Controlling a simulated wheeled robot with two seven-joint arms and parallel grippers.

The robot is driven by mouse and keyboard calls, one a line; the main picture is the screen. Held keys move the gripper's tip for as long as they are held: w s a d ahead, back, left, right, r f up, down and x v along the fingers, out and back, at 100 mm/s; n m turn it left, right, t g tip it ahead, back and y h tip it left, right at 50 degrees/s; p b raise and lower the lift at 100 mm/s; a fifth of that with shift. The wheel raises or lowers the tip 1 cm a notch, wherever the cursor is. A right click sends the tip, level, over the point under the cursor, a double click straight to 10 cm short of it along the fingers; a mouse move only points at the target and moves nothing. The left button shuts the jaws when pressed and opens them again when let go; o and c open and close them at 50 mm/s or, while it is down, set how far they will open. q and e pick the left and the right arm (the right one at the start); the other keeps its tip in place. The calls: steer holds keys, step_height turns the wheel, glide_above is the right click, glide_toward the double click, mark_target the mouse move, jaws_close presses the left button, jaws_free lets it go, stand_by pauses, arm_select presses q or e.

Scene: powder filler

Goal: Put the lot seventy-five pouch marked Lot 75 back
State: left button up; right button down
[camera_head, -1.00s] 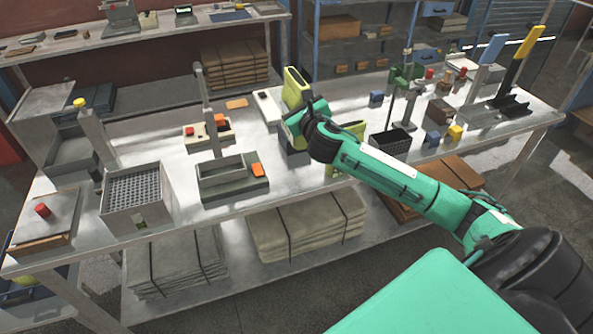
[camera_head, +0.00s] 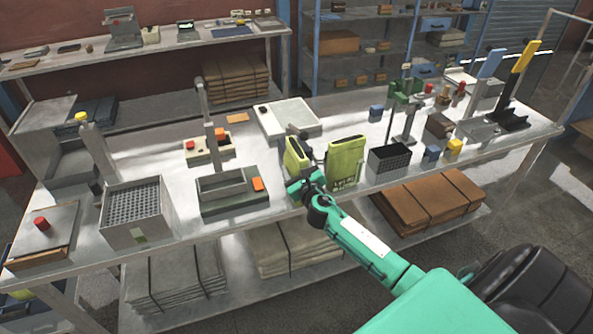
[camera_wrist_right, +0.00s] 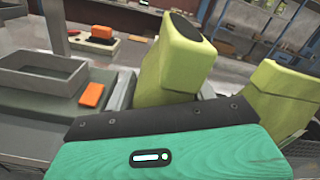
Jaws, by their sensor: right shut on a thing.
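A yellow-green pouch (camera_head: 297,155) stands roughly upright near the front edge of the bench, and it also shows in the wrist view (camera_wrist_right: 178,62). My right gripper (camera_head: 303,183) is shut on its lower part. Grey holder walls (camera_wrist_right: 121,92) show beside the pouch; whether it rests fully in the holder is hidden. A second yellow-green pouch (camera_head: 346,158) stands just to the right, apart from the held one, with dark print low on its face (camera_wrist_right: 288,92). I cannot read a lot number on either pouch. My left gripper is not in view.
A tray with an orange block (camera_head: 257,184) is left of the held pouch. A black crate (camera_head: 390,160) is right of the second pouch. A white flat-topped unit (camera_head: 290,117) lies behind. A tall post (camera_head: 206,110) rises at left. Bench behind the crate is partly clear.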

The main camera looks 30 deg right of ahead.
steer(key=shift+f, duration=0.5)
steer(key=shift+c, duration=2.4)
jaws_free()
steer(key=shift+r, duration=0.2)
steer(key=b+v, duration=0.2)
steer(key=v, duration=1)
